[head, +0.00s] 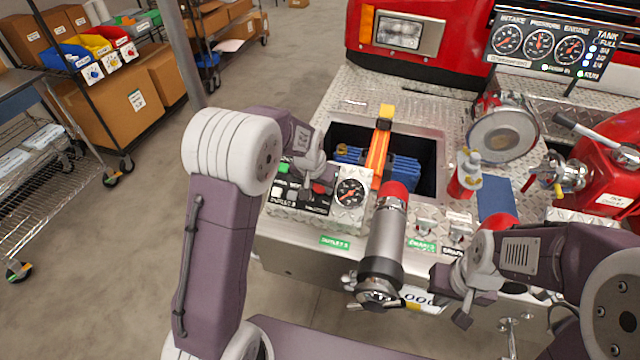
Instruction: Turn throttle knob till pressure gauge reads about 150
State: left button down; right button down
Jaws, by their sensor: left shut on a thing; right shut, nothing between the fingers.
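A small control panel (300,198) sits on the bumper's diamond plate, with a round black gauge (350,192) on its right. My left gripper (317,182) reaches down onto this panel and is shut on a small red knob (322,188), apparently the throttle knob; the gripper hides part of it. The panel at the top right has three gauges, and the middle one is labelled as the pressure gauge (540,44). The needle readings are too small to tell. My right gripper (462,298) is shut and empty, low in front of the bumper, right of the nozzle.
A recessed bin holds a blue hose (400,168) under an orange strap (378,150). Right of it are a red-and-white bottle (466,178) and a red valve body (610,170). Open floor lies left.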

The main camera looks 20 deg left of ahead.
pick_arm(q)
jog(key=shift+r+m, duration=0.25)
jog(key=shift+m, duration=0.65)
jog(key=shift+f+m, duration=0.2)
jog(key=shift+m, duration=0.2)
pick_arm(e)
jog(key=shift+r, duration=0.6)
pick_arm(q)
jog(key=c, duration=0.9)
grip_release()
pick_arm(e)
jog(key=shift+s, duration=0.1)
pick_arm(q)
jog(key=p+v, duration=0.1)
jog(key=v, duration=0.8)
jog(key=shift+d+r, duration=0.1)
pick_arm(e)
jog(key=shift+r, duration=0.35)
pick_arm(q)
jog(key=shift+s, duration=0.1)
